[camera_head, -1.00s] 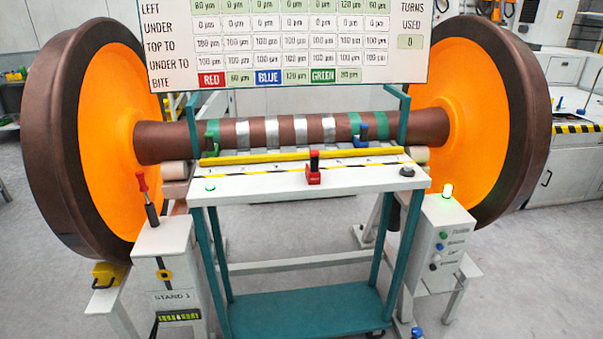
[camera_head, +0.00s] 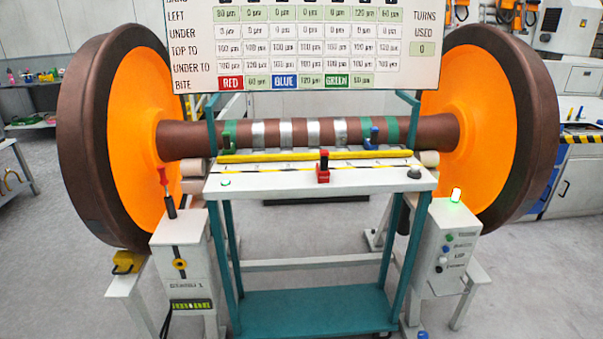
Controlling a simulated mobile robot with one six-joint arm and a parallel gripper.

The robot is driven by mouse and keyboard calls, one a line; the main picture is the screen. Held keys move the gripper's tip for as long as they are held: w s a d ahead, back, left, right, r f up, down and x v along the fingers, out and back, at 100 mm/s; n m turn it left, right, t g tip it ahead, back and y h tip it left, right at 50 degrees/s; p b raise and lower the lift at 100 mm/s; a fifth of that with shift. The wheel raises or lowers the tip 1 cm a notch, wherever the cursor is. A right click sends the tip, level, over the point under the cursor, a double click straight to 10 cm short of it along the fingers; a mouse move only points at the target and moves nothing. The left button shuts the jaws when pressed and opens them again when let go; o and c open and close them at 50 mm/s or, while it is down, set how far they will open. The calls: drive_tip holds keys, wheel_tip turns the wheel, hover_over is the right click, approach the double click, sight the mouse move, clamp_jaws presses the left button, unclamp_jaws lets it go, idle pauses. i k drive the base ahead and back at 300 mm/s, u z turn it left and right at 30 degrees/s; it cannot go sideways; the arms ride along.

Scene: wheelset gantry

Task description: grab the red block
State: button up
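My gripper is not in view.
A brown axle (camera_head: 185,137) with two large orange-faced wheels (camera_head: 134,134) spans behind the table. A yellow bar (camera_head: 280,156) lies behind the red block. A sign board (camera_head: 300,50) hangs above. A stand with a red-handled tool (camera_head: 167,190) is left, a button box (camera_head: 448,245) right.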

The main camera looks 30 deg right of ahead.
sight(322, 170)
drive_tip(key=u, duration=0.45)
drive_tip(key=k, duration=1.3)
drive_tip(key=u, duration=0.45)
drive_tip(key=i, duration=1)
drive_tip(key=u, duration=0.05)
